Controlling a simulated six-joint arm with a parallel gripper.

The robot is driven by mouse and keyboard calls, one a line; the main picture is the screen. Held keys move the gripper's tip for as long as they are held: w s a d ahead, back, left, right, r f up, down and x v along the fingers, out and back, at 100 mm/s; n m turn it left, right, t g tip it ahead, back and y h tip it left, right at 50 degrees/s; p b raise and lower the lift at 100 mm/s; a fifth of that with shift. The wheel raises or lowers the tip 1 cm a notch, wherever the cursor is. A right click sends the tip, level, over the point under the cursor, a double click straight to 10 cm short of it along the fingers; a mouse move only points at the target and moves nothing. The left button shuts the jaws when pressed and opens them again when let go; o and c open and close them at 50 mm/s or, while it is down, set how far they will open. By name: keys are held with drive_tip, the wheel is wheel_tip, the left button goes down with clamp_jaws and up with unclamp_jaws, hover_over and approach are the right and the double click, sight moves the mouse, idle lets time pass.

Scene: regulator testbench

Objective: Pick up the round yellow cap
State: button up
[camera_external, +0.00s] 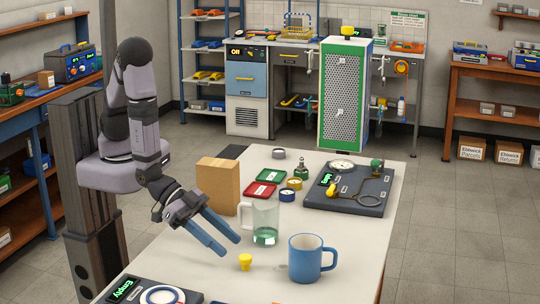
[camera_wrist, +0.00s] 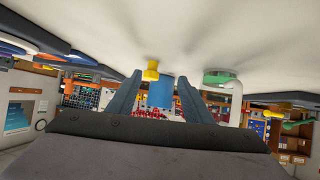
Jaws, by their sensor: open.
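The round yellow cap (camera_external: 245,262) stands on the white bench near its front, to the left of the blue mug. My gripper (camera_external: 231,247) is open and empty. Its two blue-grey fingers slant down to the right, with their tips just up and left of the cap in the external view. In the wrist view the cap (camera_wrist: 151,70) shows close to the tip of the left finger, inside the gap between the fingers (camera_wrist: 160,80). I see no contact, but how far the cap is from the fingertips is hard to tell.
The blue mug (camera_external: 306,259) stands right of the cap. A glass mug with green liquid (camera_external: 264,222) stands behind it, and a cardboard box (camera_external: 218,184) farther back. A gauge panel (camera_external: 350,205) lies at back right. A device reading "Empty" (camera_external: 122,291) sits at front left.

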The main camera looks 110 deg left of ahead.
sight(244, 256)
drive_tip(key=shift+d+r+t+b, duration=0.1)
drive_tip(key=shift+d+t+b, duration=0.2)
drive_tip(key=shift+d+t, duration=0.45)
drive_tip(key=shift+p+x, duration=0.3)
drive_tip(key=shift+x, duration=0.75)
drive_tip(key=shift+r+p+x, duration=0.15)
drive_tip(key=shift+p+x, duration=0.35)
drive_tip(key=shift+x, duration=0.35)
drive_tip(key=shift+r+p+x, duration=0.1)
drive_tip(key=shift+p+x, duration=0.4)
drive_tip(key=shift+x, duration=1.35)
drive_tip(key=shift+d, duration=0.15)
drive_tip(key=shift+c, duration=0.7)
drive_tip(key=c, duration=1)
